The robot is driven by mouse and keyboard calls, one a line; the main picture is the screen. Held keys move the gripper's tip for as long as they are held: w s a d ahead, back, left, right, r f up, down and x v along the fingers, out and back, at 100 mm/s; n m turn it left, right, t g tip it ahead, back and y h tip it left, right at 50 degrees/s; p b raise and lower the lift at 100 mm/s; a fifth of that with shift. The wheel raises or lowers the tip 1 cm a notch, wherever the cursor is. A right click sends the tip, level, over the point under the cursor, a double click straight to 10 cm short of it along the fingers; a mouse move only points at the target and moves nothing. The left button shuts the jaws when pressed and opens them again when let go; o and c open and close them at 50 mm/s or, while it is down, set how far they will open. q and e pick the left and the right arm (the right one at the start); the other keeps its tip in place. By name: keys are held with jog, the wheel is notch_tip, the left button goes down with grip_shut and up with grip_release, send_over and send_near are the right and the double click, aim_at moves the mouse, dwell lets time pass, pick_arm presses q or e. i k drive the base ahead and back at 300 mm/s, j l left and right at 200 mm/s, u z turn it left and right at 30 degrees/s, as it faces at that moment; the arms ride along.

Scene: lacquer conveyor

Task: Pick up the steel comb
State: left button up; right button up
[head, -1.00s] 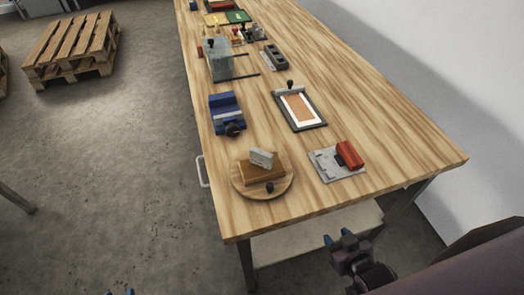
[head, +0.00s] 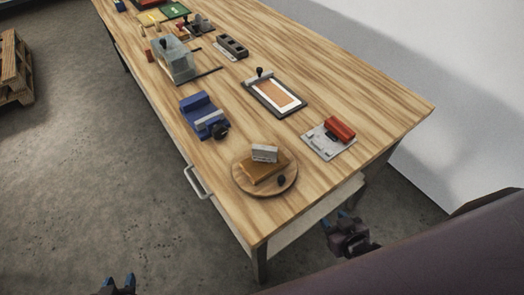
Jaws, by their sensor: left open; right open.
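A small pale grey piece, which looks like the steel comb (head: 264,153), lies on top of a brown block (head: 262,170). The block rests on a round wooden board (head: 240,181) near the front corner of the workbench. The comb's teeth are too small to make out. My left gripper (head: 118,280) is open and empty at the bottom edge, left of the bench and well away from the comb. My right gripper (head: 338,220) is open and empty beyond the bench's front end, right of and apart from the board. Part of my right arm hides the lower right.
The workbench (head: 350,90) also holds a blue vise (head: 204,114), a framed panel (head: 274,93), a grey plate with a red block (head: 330,137) and a clear box (head: 174,62). A small dark knob (head: 281,181) sits on the board. A handle (head: 195,181) juts from the bench's left side.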

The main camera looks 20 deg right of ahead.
aim_at(264, 153)
jog(key=j+z, duration=0.4)
jog(key=j, duration=0.2)
jog(key=j+z, duration=0.4)
jog(key=j, duration=0.25)
jog(key=j+z, duration=0.45)
jog(key=j, duration=0.2)
jog(key=k+l, duration=0.05)
